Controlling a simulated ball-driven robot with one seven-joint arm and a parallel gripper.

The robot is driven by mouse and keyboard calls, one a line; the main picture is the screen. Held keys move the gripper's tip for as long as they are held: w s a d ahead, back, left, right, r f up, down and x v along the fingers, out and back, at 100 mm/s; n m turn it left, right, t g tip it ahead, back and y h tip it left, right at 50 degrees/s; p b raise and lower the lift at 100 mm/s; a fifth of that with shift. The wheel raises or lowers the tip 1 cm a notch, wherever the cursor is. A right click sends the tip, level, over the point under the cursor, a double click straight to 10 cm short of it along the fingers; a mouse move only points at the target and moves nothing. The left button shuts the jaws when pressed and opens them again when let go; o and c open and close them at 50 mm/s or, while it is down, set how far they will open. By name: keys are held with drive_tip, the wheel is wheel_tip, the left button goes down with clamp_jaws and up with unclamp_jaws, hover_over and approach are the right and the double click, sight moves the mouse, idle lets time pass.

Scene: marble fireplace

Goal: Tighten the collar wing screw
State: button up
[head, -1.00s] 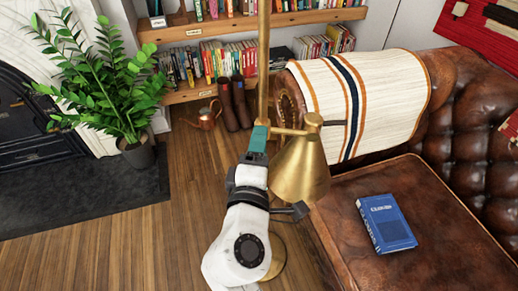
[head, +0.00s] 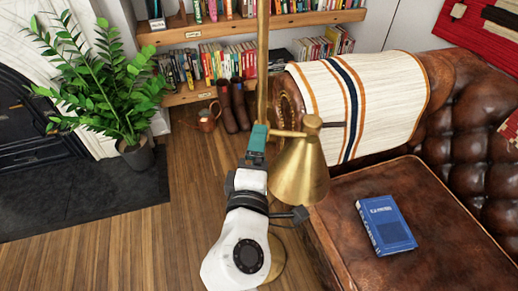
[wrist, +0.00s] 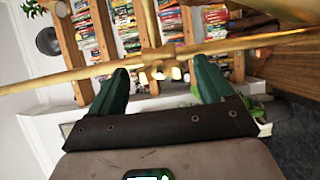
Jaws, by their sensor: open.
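The brass floor lamp's pole (head: 263,62) stands upright in the head view, with its cone shade (head: 300,172) on a side arm at right. In the wrist view the pole (wrist: 55,80) runs across the picture. The collar (wrist: 152,57) sits on it, and the wing screw (wrist: 160,73) shows as small bright lobes on the near side of the collar. My gripper (wrist: 160,70) is open, its two teal fingers either side of the screw with gaps visible. In the head view my gripper (head: 258,137) is at the pole, hiding the screw.
A brown leather sofa (head: 335,200) with a striped throw (head: 400,95) and a blue book (head: 385,225) is close at right. A potted plant (head: 100,90) and a copper can (head: 207,120) stand left and behind. Wooden floor at left is free.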

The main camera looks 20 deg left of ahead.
drive_tip(key=s+d, duration=0.1)
drive_tip(key=s, duration=0.9)
drive_tip(key=shift+s+d, duration=0.15)
drive_tip(key=shift+d, duration=0.05)
